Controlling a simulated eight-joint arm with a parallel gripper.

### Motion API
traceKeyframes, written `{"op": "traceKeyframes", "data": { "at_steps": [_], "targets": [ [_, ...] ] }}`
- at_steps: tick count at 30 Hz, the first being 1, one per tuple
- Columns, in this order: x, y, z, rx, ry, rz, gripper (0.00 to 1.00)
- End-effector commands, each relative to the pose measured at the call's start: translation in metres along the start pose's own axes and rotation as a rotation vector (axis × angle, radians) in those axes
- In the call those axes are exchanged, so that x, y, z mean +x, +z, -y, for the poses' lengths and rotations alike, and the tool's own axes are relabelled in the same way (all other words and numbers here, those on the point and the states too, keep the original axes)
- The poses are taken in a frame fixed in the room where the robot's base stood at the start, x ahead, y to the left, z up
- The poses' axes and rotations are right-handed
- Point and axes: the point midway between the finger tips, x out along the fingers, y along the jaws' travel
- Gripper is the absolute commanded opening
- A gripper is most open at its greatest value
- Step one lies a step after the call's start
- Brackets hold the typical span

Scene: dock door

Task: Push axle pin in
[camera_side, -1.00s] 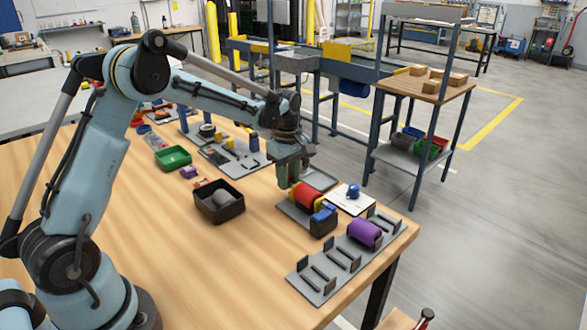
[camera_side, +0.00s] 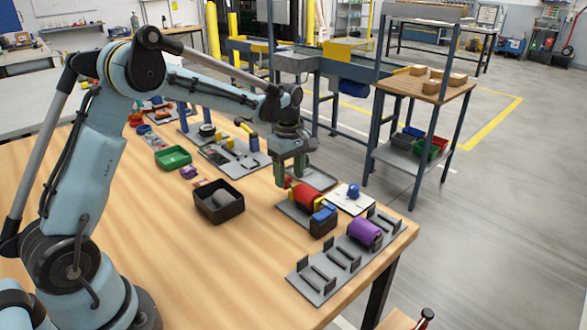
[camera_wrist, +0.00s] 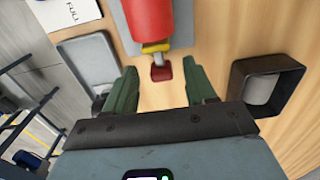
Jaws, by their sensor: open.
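The axle pin shows its red head (camera_wrist: 161,72) in the wrist view, sticking out at the yellow support (camera_wrist: 155,47) by the end of a red roller (camera_wrist: 150,20). My gripper (camera_side: 290,173) is just beyond the roller's far end. In the wrist view my gripper (camera_wrist: 161,84) has its green fingers apart, one on each side of the pin head, with clear space between.
A black bin (camera_side: 218,215) holding a grey cylinder stands left of the roller. A grey rack (camera_side: 318,283) with a purple roller (camera_side: 365,233) is near the table's front edge. A white card with a blue part (camera_side: 353,191) lies to the right. Bare wood lies left of the bin.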

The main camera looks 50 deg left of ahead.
Motion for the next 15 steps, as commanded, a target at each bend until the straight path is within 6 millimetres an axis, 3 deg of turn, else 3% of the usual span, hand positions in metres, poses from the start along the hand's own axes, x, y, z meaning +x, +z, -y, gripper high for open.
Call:
{"op": "traceKeyframes", "data": {
  "at_steps": [9, 15],
  "targets": [
    [-0.062, 0.000, 0.001, 0.000, 0.000, 0.001, 0.55],
    [-0.092, 0.001, 0.000, 0.001, 0.000, 0.001, 0.55]
  ]
}}
